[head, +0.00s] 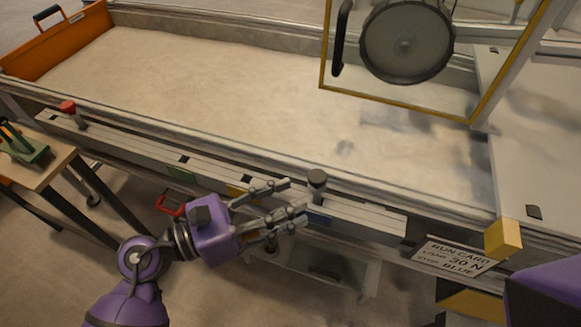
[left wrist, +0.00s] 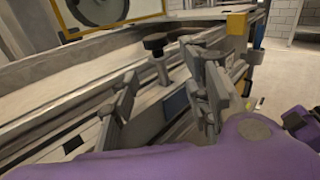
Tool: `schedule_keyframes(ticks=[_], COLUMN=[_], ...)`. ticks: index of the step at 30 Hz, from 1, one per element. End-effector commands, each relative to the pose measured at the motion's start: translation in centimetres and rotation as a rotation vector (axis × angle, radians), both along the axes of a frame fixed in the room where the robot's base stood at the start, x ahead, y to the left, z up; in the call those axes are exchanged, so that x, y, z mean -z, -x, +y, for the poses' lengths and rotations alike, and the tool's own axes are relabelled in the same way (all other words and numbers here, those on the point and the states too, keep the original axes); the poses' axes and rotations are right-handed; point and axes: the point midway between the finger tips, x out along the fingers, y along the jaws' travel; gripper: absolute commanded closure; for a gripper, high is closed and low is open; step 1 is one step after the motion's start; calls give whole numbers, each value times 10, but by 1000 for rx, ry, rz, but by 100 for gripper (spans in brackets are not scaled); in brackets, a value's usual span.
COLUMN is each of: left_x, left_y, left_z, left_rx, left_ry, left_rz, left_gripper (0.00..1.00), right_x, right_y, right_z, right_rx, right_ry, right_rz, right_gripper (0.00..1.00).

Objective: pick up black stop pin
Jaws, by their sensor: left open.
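The black stop pin (head: 317,181) stands upright in the rail (head: 345,210) along the sandbed's front edge, near a blue mark (head: 319,219). In the left wrist view the pin (left wrist: 157,46) shows a dark round head on a grey shank, beyond and between the fingers. My left gripper (head: 297,199) is open and empty, with its fingertips just left of the pin and apart from it, as far as I can tell. The fingers also frame the left wrist view (left wrist: 162,78). My right gripper is not in view.
A red-headed pin (head: 68,107) stands at the rail's left end. A yellow-framed panel (head: 400,100) with a round dark disc rises over the bed. A run card (head: 452,257) reads 30 N and STOP BLUE. A wooden side table (head: 40,170) stands at left.

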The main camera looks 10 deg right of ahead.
Motion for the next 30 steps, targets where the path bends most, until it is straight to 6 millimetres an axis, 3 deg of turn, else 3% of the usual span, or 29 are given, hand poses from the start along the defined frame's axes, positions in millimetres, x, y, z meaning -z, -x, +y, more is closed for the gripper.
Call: schedule_keyframes(ticks=[9, 17, 27, 30], left_x=[-2, -1, -1, -1], left_y=[-9, -10, -10, -11], left_z=[-42, -45, -44, -44], left_rx=[-2, -2, -4, -6], left_ry=[4, 3, 3, 3], left_rz=[3, 5, 6, 6], left_gripper=[57, 57, 100, 100], right_x=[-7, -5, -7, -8], right_y=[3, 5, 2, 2], right_z=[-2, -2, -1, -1], right_rx=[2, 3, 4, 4], right_ry=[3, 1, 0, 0], right_rz=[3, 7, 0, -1], right_gripper=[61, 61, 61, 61])
